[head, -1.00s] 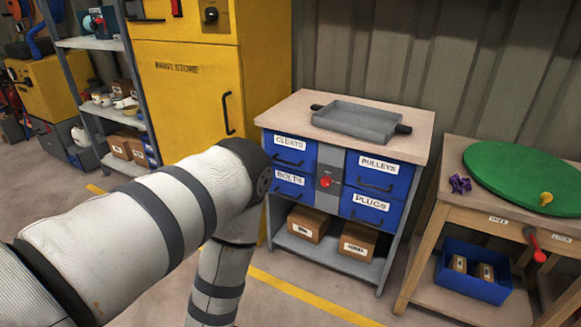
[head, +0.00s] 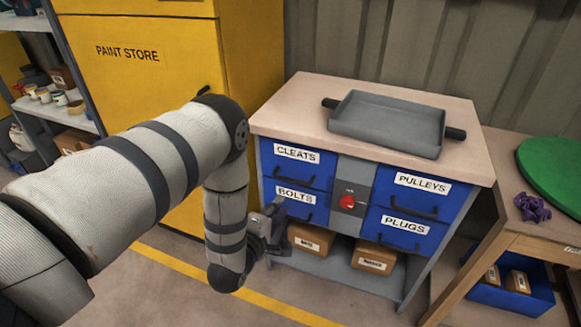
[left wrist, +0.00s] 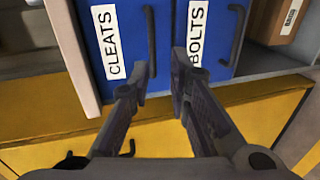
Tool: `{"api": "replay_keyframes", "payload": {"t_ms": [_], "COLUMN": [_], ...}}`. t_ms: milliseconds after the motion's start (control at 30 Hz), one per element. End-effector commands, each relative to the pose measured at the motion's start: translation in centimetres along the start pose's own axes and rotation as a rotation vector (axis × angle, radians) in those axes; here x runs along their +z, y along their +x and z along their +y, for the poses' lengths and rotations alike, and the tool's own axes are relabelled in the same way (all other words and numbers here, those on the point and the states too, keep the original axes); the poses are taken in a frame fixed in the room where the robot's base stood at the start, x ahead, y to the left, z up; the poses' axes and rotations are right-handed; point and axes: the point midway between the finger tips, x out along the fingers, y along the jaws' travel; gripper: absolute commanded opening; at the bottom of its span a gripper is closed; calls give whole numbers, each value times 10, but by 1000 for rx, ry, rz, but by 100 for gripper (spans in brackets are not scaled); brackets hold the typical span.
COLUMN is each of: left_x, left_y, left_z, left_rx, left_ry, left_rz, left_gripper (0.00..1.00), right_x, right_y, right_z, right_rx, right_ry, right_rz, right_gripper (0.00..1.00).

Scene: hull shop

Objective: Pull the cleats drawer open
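The blue cleats drawer (head: 278,170) is at the upper left of the cabinet and looks shut, with a white label and a dark bar handle (head: 294,180). In the left wrist view the cleats drawer (left wrist: 128,32) is turned on its side, and its handle (left wrist: 151,42) stands above the fingers. My left gripper (head: 272,217) is in front of the cabinet's left side, near the bolts drawer (head: 289,210). In the left wrist view my left gripper (left wrist: 159,90) is open and empty, its fingertips apart below the handle. My right gripper is out of view.
A grey tray (head: 390,122) lies on the cabinet top (head: 290,102). A red knob (head: 347,202) sits between the drawer columns. The yellow paint store (head: 140,85) stands at left. A wooden table with a green disc (head: 556,165) is at right.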

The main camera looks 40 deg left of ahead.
Motion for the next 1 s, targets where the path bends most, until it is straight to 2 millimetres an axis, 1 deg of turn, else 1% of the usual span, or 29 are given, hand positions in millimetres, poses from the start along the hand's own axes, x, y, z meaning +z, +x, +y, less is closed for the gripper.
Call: {"api": "replay_keyframes", "payload": {"t_ms": [133, 233, 267, 500, 633, 700, 800, 1000], "left_x": [-2, -2, -2, -2, -2, -2, -2, -2], "left_y": [6, 19, 25, 87, 110, 118, 124, 125], "left_z": [6, 6, 5, 4, 5, 6, 8, 10], "left_rx": [30, 33, 33, 29, 28, 28, 29, 29], "left_ry": [-30, -31, -31, -28, -29, -29, -29, -30], "left_rz": [3, 3, 3, 3, 4, 4, 4, 4], "left_gripper": [18, 18, 18, 18, 18, 18, 18, 18], "right_x": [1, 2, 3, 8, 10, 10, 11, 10], "right_y": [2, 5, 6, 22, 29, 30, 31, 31], "right_z": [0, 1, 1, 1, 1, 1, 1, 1], "right_rx": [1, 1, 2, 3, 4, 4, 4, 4], "right_ry": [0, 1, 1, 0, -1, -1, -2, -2], "right_rz": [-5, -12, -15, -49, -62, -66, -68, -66], "right_gripper": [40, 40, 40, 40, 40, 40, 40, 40]}}
